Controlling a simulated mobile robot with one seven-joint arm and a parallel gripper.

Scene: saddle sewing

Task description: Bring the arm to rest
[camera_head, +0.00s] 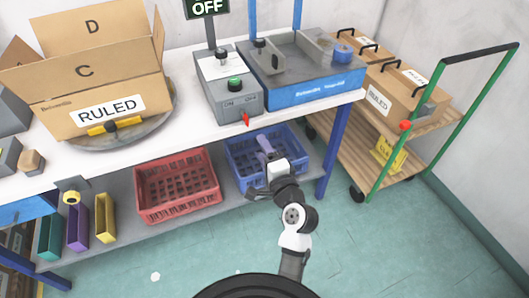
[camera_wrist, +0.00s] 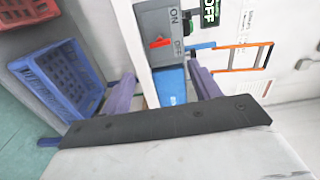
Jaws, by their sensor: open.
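My gripper (camera_head: 265,146) is in front of the workbench's right part, near the blue basket (camera_head: 242,168) on the lower shelf. Its pale purple fingers overlap the basket in the head view; I cannot tell their exact distance from it. In the wrist view my gripper (camera_wrist: 163,88) has its two fingers spread apart with nothing between them. Behind the gap are the bench edge and the grey switch box (camera_wrist: 168,40). My arm rises from below, bent, in the head view.
The white bench top (camera_head: 185,95) carries a cardboard box marked RULED (camera_head: 90,90), the switch box (camera_head: 225,90) and a blue-fronted machine (camera_head: 310,80). A red basket (camera_head: 177,188) is on the lower shelf. A green-handled cart (camera_head: 400,140) stands right. The floor (camera_head: 400,240) is largely clear.

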